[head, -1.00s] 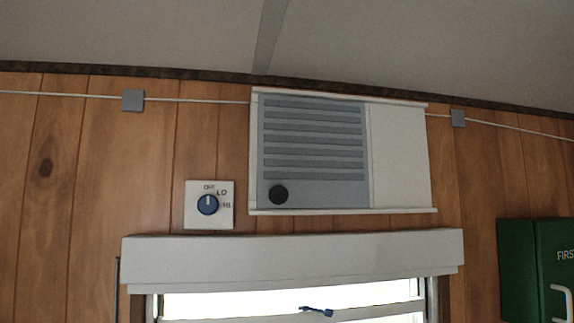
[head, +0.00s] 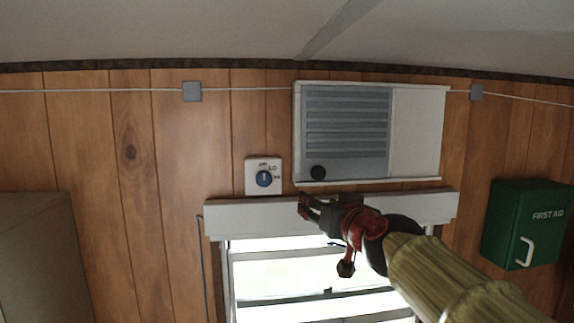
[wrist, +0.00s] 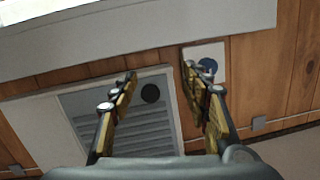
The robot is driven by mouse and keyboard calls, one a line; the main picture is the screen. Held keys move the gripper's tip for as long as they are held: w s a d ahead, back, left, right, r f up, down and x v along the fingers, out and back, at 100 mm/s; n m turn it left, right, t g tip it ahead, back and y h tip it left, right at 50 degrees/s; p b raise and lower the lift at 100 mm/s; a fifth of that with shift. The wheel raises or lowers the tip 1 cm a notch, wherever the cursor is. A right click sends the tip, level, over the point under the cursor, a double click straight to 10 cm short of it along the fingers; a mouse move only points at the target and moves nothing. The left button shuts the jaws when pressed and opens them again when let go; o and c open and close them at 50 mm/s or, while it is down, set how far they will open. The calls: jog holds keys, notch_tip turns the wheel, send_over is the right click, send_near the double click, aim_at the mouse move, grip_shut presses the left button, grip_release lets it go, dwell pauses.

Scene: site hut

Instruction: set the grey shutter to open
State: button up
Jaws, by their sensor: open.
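The grey shutter (head: 347,120) is a slatted panel with a round black knob (head: 318,172) at its lower left corner. It sits at the left of a white frame (head: 418,130) on the wood wall, and the right part of the frame shows a plain pale panel. My gripper (head: 303,206) is in front of the white box above the window, just below the knob. In the wrist view my gripper (wrist: 158,78) is open and empty. The knob (wrist: 150,93) shows between and beyond the fingers there, and the shutter (wrist: 125,118) lies behind the left finger. Nothing is touching the knob.
A blue rotary dial (head: 264,178) on a white plate is left of the shutter; it is close to the right finger in the wrist view (wrist: 207,67). A white blind box (head: 240,216) tops the window. A green first aid box (head: 527,225) is at right.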

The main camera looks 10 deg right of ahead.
aim_at(319, 174)
notch_tip(319, 174, up, 5)
jog(key=d+t+h, duration=0.2)
jog(key=shift+n+y, duration=0.3)
jog(key=shift+w+f, duration=0.2)
jog(key=shift+w, duration=3.7)
jog(key=shift+c, duration=1.4)
grip_shut()
